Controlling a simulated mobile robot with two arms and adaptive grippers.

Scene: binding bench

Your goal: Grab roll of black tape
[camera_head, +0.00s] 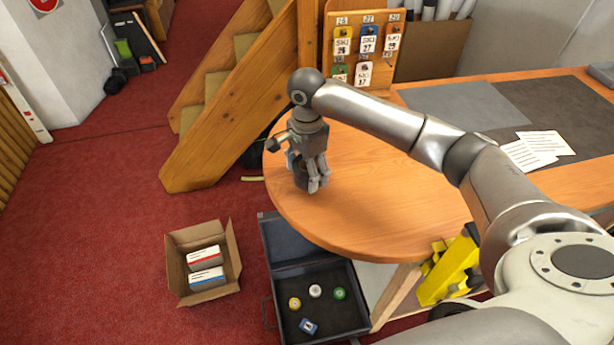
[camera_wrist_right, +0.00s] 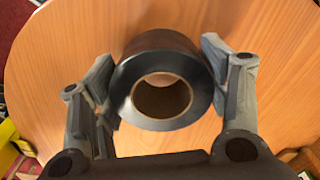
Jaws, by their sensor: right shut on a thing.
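The roll of black tape (camera_wrist_right: 192,60) is between the fingers of my right gripper (camera_wrist_right: 160,85) in the right wrist view, its brown cardboard core facing the camera. Both fingers lie close against its sides. In the head view the right gripper (camera_head: 314,184) points down over the rounded left end of the wooden table (camera_head: 400,200). The tape (camera_head: 299,174) shows there only as a dark patch, mostly hidden by the fingers. I cannot tell whether it rests on the table or hangs just above it. My left gripper is not in view.
An open dark case (camera_head: 345,327) with several small coloured items lies below the table. A cardboard box (camera_head: 181,286) with two packs stands on the red floor. A tag board (camera_head: 375,82), dark mats (camera_head: 455,108) and papers (camera_head: 520,152) are at the back. The table's middle is clear.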

